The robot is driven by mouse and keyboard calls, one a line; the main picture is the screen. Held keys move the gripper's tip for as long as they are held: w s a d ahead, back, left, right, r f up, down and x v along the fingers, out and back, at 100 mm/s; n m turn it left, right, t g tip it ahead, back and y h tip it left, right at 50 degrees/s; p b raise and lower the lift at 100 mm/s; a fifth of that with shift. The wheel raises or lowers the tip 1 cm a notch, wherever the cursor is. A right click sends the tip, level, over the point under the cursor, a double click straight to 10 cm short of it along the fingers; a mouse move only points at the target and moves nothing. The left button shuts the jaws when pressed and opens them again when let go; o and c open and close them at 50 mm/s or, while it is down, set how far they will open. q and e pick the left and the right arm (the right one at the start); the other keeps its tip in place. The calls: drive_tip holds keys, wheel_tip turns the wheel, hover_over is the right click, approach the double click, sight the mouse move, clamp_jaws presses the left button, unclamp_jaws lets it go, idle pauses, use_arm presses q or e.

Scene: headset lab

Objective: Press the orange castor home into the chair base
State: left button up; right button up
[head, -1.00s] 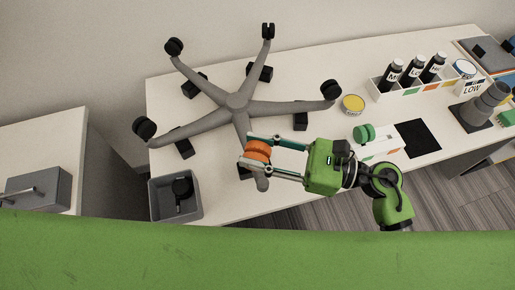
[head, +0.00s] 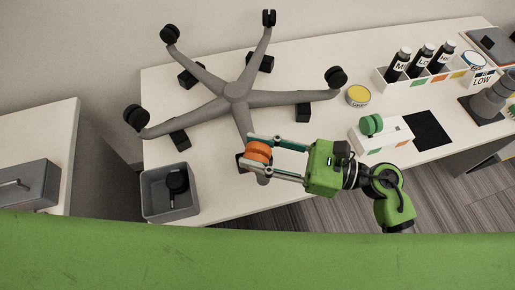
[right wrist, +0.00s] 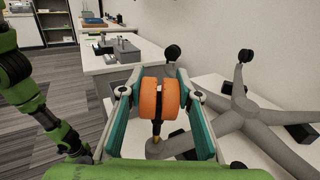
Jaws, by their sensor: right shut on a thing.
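My right gripper (head: 260,155) is shut on the orange castor (head: 258,152), which also shows between the fingers in the right wrist view (right wrist: 160,98). The castor's stem (right wrist: 156,131) points down. The grey chair base (head: 235,92) lies on the table with its legs spread; the other legs carry black castors. The castor is over the near leg, whose bare end (head: 263,180) shows just below the gripper. In the right wrist view that leg end (right wrist: 165,148) is under the stem. I cannot tell whether stem and leg touch. My left gripper is not in view.
Black blocks (head: 180,139) stand under the legs. A grey bin (head: 170,193) holding a black castor is at the near left. A yellow-topped tin (head: 358,95), a white box with a green wheel (head: 371,124) and a bottle rack (head: 418,80) are to the right.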

drive_tip(key=shift+b, duration=0.7)
idle(1.5)
drive_tip(key=shift+f, duration=0.15)
drive_tip(key=shift+f+b, duration=0.3)
drive_tip(key=shift+b, duration=0.2)
drive_tip(key=shift+f+b, duration=1.4)
drive_tip(key=shift+b, duration=0.15)
drive_tip(key=o, duration=1.2)
